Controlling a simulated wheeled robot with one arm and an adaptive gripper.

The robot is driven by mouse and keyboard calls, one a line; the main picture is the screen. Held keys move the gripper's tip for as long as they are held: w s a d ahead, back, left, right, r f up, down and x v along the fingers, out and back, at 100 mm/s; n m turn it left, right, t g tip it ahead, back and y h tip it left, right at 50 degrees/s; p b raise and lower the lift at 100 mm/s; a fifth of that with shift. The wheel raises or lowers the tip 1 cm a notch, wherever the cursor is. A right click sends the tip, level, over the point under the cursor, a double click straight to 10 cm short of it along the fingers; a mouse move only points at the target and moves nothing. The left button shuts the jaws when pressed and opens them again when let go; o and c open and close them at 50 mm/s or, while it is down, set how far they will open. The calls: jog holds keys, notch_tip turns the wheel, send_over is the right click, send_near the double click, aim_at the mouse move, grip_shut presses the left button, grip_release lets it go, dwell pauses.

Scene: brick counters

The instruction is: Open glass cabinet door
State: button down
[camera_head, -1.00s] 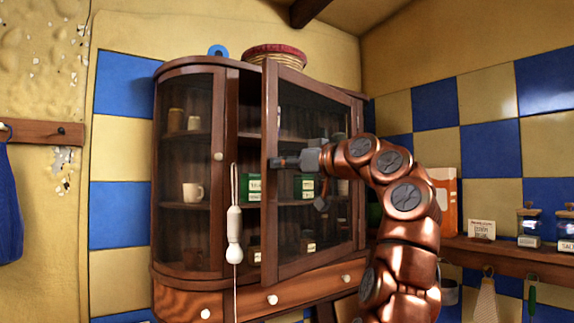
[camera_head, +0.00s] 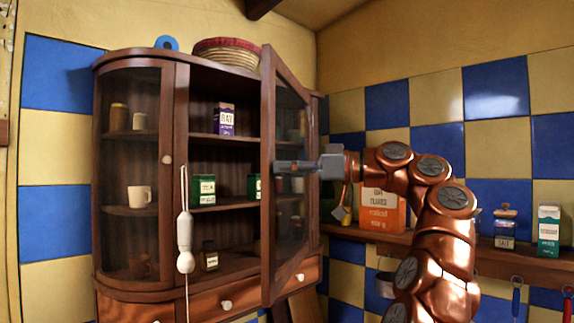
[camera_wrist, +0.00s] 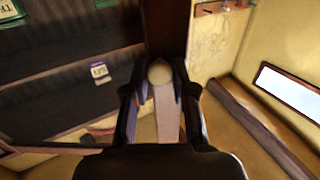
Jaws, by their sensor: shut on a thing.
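The wooden cabinet (camera_head: 130,250) stands against the tiled wall in the head view. Its framed glass door (camera_head: 268,190) is swung well outward, hinged on the right side. My gripper (camera_head: 280,167) is at the free edge of the door, about halfway up. In the wrist view my gripper (camera_wrist: 157,95) is shut on the round pale door knob (camera_wrist: 159,72). The fingers hide most of the knob in the head view. The shelves behind the door show a purple box (camera_head: 224,120), green boxes (camera_head: 203,190) and a jar (camera_head: 209,256).
A white hanging pull (camera_head: 185,240) dangles in front of the cabinet. A woven basket (camera_head: 228,52) sits on top. A wall shelf (camera_head: 400,237) with an orange box (camera_head: 378,210) and jars lies behind my arm at the right.

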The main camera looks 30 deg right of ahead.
dwell(0.3)
jog(key=c, duration=1)
grip_release()
jog(key=shift+o, duration=0.2)
jog(key=shift+s+d, duration=0.1)
jog(key=shift+d, duration=0.05)
jog(key=v, duration=1.1)
jog(key=shift+s+d, duration=0.25)
jog(key=shift+d, duration=0.05)
